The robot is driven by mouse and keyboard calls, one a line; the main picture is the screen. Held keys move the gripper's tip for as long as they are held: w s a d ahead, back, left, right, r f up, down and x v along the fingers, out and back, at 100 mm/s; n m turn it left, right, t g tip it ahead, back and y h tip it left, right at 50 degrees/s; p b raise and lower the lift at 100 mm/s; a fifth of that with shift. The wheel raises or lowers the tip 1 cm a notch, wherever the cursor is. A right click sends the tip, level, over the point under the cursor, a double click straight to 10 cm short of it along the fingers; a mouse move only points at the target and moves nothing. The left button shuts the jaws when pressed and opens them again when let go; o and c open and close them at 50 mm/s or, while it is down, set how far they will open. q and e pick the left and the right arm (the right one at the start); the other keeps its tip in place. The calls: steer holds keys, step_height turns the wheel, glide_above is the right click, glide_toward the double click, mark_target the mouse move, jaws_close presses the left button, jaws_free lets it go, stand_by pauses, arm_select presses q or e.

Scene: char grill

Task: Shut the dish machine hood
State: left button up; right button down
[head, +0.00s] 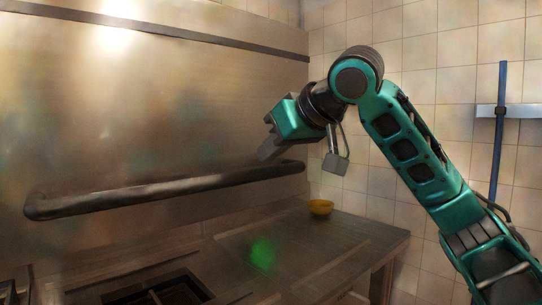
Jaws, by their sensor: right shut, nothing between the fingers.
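The dish machine hood (150,110) is a large brushed-metal box filling the left and middle of the head view. A dark bar handle (165,188) runs across its lower front, rising to the right. The hood's lower edge appears raised above the metal counter, though the handle hides part of that gap. My right gripper (268,150) is shut and empty. Its fingertips are just above the right end of the handle, in front of the hood; I cannot tell whether they touch it. My left gripper is not in view.
A dark recessed rack (160,291) is at the bottom. A blue pole (499,130) hangs on the tiled wall (440,50) at right.

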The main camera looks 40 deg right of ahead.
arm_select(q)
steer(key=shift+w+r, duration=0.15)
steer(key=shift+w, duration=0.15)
arm_select(e)
steer(key=shift+w+f, duration=0.1)
steer(key=shift+f, duration=0.5)
steer(key=shift+f, duration=0.1)
arm_select(q)
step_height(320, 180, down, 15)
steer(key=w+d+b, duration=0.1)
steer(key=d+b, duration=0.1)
steer(key=b, duration=1.7)
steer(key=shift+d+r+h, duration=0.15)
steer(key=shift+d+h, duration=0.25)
arm_select(e)
step_height(320, 180, down, 32)
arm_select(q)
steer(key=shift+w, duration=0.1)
